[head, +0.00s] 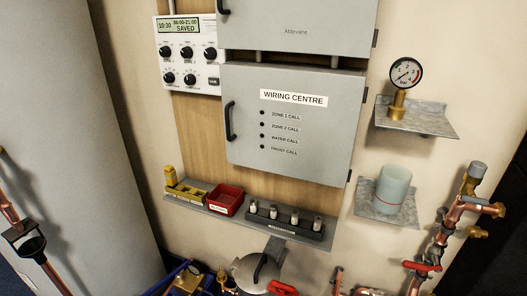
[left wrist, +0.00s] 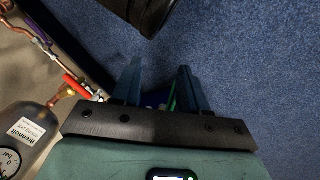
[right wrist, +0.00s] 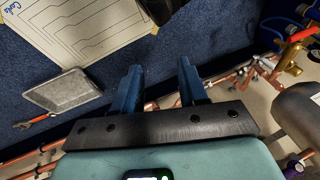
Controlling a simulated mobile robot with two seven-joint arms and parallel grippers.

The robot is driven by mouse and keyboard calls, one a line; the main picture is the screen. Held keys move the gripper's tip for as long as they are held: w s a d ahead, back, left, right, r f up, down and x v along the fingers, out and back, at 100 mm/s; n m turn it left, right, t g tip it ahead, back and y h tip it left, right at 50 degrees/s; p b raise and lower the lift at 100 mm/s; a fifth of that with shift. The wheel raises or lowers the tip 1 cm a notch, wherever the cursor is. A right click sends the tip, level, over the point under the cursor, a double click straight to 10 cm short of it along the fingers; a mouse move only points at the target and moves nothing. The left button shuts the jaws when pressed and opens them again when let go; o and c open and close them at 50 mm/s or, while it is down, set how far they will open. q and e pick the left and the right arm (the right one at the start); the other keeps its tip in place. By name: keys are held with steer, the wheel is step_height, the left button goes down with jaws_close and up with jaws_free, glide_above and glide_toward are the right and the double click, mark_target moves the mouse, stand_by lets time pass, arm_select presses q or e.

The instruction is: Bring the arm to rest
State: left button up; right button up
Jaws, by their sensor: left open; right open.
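My left gripper (left wrist: 156,85) shows in the left wrist view with its two blue fingers apart and nothing between them. Blue carpet lies below it. My right gripper (right wrist: 158,88) shows in the right wrist view, also with its fingers apart and empty. It is above dark blue carpet, near copper pipes (right wrist: 240,75). Neither gripper shows in the head view.
The head view shows a grey wiring centre box (head: 290,130), a controller (head: 187,55) reading SAVED, a shelf with a red tray (head: 225,200), a pressure gauge (head: 405,73) and copper pipework (head: 440,240). A grey tray (right wrist: 62,92) and wrench (right wrist: 35,121) lie on the carpet.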

arm_select(q)
steer(key=s+d+r+g+p, duration=0.1)
steer(key=s+r+p, duration=0.2)
steer(key=r+p, duration=0.3)
steer(key=s+d+r+g+h+p, duration=0.1)
steer(key=s+d+r+p, duration=0.1)
steer(key=r+p, duration=0.5)
steer(key=s+d+r+m+g+p, duration=0.1)
steer(key=s+d+r+g+p, duration=0.1)
steer(key=s+r+p, duration=0.3)
step_height(320, 180, up, 3)
steer(key=shift+f+h+p, duration=0.2)
steer(key=shift+h+p, duration=0.2)
steer(key=shift+p, duration=0.8)
arm_select(e)
steer(key=s+a+r+g, duration=0.1)
steer(key=s+r, duration=0.2)
steer(key=r, duration=0.3)
steer(key=s+a+r+n+g+y, duration=0.1)
steer(key=s+a+r+g, duration=0.1)
steer(key=s+r, duration=0.2)
steer(key=s+a+r+g, duration=0.1)
steer(key=s+r, duration=0.3)
steer(key=r, duration=0.6)
steer(key=shift+s+a+r+g+y, duration=0.25)
steer(key=shift+a+g+y, duration=0.15)
steer(key=shift+a, duration=0.35)
arm_select(q)
steer(key=shift+s+d, duration=0.1)
